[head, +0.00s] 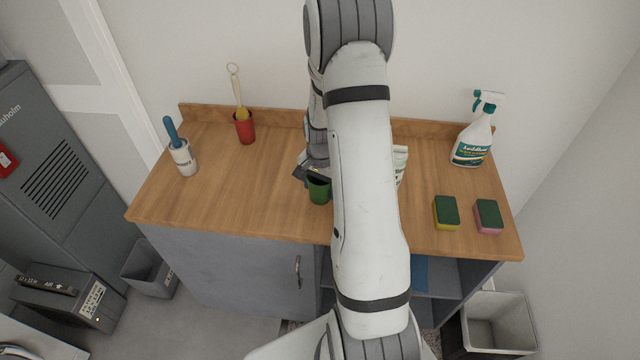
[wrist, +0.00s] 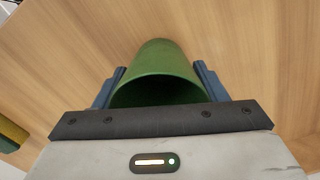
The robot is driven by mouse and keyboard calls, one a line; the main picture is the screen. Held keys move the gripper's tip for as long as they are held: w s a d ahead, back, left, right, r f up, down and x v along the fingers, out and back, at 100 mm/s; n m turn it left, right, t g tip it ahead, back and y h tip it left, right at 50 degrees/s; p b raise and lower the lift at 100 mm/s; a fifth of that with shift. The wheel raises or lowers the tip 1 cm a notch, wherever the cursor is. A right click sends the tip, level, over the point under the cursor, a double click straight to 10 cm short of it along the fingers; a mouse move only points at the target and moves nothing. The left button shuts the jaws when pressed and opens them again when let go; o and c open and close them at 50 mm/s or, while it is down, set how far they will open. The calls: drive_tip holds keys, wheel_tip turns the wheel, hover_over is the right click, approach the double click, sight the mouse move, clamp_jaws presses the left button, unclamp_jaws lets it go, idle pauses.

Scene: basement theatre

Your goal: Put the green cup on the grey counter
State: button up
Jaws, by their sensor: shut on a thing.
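The green cup (head: 319,190) is at the middle of the wooden worktop, just left of my arm in the head view. My gripper (wrist: 160,72) is shut on it, with one blue finger on each side in the wrist view. The cup's open mouth (wrist: 158,92) faces the wrist camera. I cannot tell whether its base touches the wood. The worktop (head: 230,195) is brown wood on a grey-blue cabinet (head: 235,275). I see no separate counter with a grey top.
A lint roller (head: 183,158) and a red cup (head: 244,128) holding a brush stand left. A white tube (head: 400,165), partly hidden by my arm, a spray bottle (head: 473,140) and two sponges (head: 446,213) (head: 488,217) are right. The worktop's left front is clear.

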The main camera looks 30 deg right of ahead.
drive_tip(key=shift+s, duration=0.1)
drive_tip(key=shift+f, duration=0.2)
drive_tip(key=o, duration=1)
drive_tip(key=shift+r, duration=0.1)
wheel_tip(320, 180, up, 12)
drive_tip(key=b, duration=0.2)
drive_tip(key=s+a+r+n+t, duration=0.1)
drive_tip(key=s+a+r+n, duration=0.2)
drive_tip(key=s, duration=0.3)
drive_tip(key=s+a+r+n+t, duration=0.1)
drive_tip(key=s+a+r+n, duration=0.3)
drive_tip(key=s+a+r, duration=0.2)
drive_tip(key=s+a+r+n+t, duration=0.1)
drive_tip(key=s+a+r+n, duration=0.3)
drive_tip(key=s, duration=0.4)
drive_tip(key=shift+s+a+r+t, duration=0.1)
drive_tip(key=shift+a+r+t, duration=0.25)
drive_tip(key=shift+a, duration=0.4)
